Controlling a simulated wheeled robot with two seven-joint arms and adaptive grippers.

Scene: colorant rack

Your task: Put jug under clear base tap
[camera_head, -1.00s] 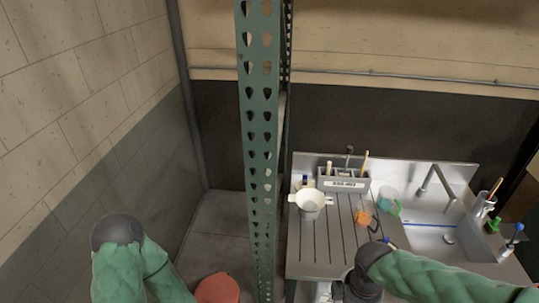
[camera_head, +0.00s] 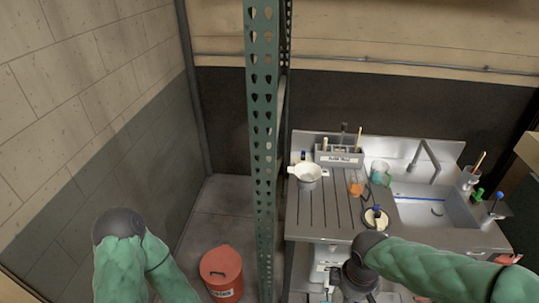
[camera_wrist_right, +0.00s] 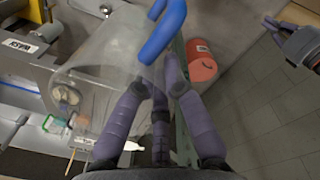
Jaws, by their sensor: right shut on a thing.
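My right gripper (camera_wrist_right: 165,95) is shut on the blue handle (camera_wrist_right: 163,32) of a clear see-through jug (camera_wrist_right: 95,85) in the right wrist view. The jug body lies left of the fingers and sink items show through it. In the head view my right arm hides most of the gripper and the jug. My left gripper (camera_wrist_right: 290,40) shows at the upper right of the wrist view, apart from the jug; its jaw opening is unclear. I cannot pick out the clear base tap in these views.
A steel sink (camera_head: 435,208) with a faucet stands at the right. A red bucket (camera_head: 221,271) is on the floor.

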